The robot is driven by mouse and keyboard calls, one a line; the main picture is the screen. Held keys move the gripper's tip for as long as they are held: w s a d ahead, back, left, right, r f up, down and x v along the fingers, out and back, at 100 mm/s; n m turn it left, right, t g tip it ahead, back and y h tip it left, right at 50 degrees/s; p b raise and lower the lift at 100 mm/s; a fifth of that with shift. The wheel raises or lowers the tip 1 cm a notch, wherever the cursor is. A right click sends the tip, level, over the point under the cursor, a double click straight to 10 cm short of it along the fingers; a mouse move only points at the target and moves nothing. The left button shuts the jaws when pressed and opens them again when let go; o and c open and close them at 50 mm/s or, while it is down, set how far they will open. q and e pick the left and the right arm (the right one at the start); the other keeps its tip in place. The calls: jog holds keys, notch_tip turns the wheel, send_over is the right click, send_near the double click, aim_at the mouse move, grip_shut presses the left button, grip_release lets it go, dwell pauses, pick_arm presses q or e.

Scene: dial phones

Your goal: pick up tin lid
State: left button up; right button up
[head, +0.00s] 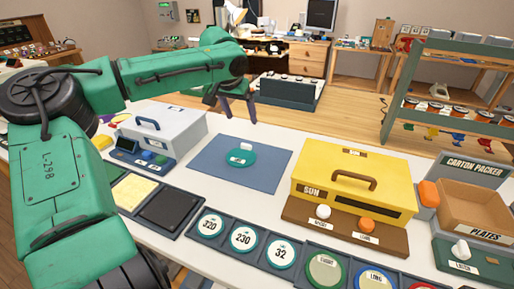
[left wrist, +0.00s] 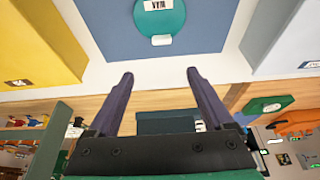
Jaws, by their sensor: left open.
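A round green lid (head: 240,158) with a white tab lies flat on a blue mat (head: 210,165) on the white table. I take it to be the tin lid. In the left wrist view the lid (left wrist: 160,28) is at the top, with a label and the white tab, partly cut off by the frame. My left gripper (head: 239,117) is open and empty, beyond the mat's far edge and apart from the lid. In the left wrist view its two purple fingers (left wrist: 160,76) are spread below the lid. My right gripper is not in view.
A yellow box (head: 350,182) with a brown handle stands right of the mat, a grey box (head: 165,132) with a blue handle left of it. A row of round numbered dials (head: 243,238) runs along the front. A carton packer (head: 472,210) is at right. The mat around the lid is clear.

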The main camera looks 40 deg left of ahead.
pick_arm(q)
send_near(246, 145)
jog(key=x, duration=0.9)
jog(key=shift+w+a, duration=0.15)
jog(key=shift+w, duration=0.15)
jog(key=shift+r, duration=0.1)
grip_shut()
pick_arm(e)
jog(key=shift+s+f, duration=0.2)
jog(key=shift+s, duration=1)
